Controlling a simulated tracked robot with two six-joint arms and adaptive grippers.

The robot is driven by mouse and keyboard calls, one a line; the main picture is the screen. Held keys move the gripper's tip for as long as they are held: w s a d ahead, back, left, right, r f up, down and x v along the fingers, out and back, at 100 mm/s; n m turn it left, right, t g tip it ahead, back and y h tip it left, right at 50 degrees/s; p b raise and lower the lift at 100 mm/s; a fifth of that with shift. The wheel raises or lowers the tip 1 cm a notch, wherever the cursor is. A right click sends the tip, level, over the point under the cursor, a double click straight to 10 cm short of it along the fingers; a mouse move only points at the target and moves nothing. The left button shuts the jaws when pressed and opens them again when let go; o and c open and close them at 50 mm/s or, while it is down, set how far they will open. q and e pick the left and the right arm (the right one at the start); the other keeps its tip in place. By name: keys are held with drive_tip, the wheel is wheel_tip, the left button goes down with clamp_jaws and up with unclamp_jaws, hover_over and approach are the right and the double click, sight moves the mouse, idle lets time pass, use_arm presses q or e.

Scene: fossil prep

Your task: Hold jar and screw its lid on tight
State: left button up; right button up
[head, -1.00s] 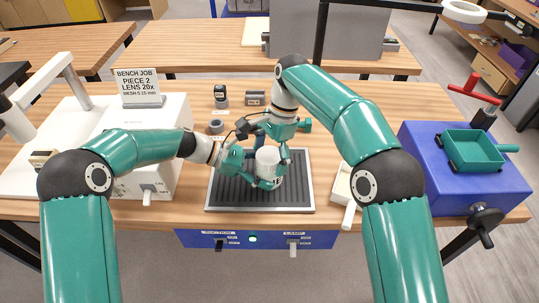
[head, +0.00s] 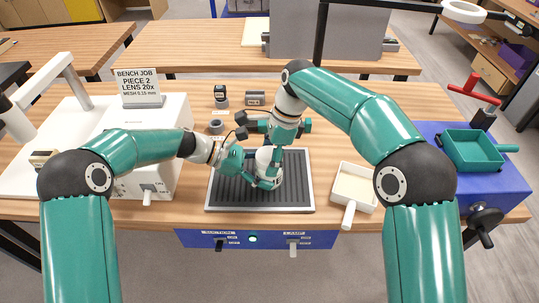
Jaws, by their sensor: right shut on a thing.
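The white jar (head: 264,157) stands on the dark ribbed mat of the tray (head: 301,194), partly hidden by both grippers. My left gripper (head: 262,172) reaches in from the left with its fingers around the jar body, and it looks shut on it. My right gripper (head: 268,146) comes down from above and is shut at the top of the jar. The lid is hidden among its fingers, so I cannot see how it sits on the rim.
A cream scoop-like tray (head: 354,187) lies to the right of the mat. A blue box with a green tray (head: 474,150) is at the far right. Small containers (head: 221,97) stand behind the mat. A white unit with a sign (head: 139,88) is at the left.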

sight(270, 155)
use_arm(q)
drive_tip(key=shift+s, duration=0.1)
use_arm(e)
drive_tip(key=m+t, duration=0.1)
drive_tip(key=m, duration=0.3)
drive_tip(key=shift+s+d+f, duration=0.1)
drive_tip(key=shift+f, duration=0.05)
drive_tip(key=m+t, duration=0.1)
drive_tip(key=m, duration=0.2)
drive_tip(key=shift+m, duration=0.4)
drive_tip(key=o, duration=1.4)
drive_tip(key=shift+f+m, duration=0.1)
drive_tip(key=shift+m, duration=0.5)
drive_tip(key=shift+c, duration=0.2)
drive_tip(key=o, duration=0.5)
drive_tip(key=shift+o, duration=0.2)
drive_tip(key=shift+r, duration=3.65)
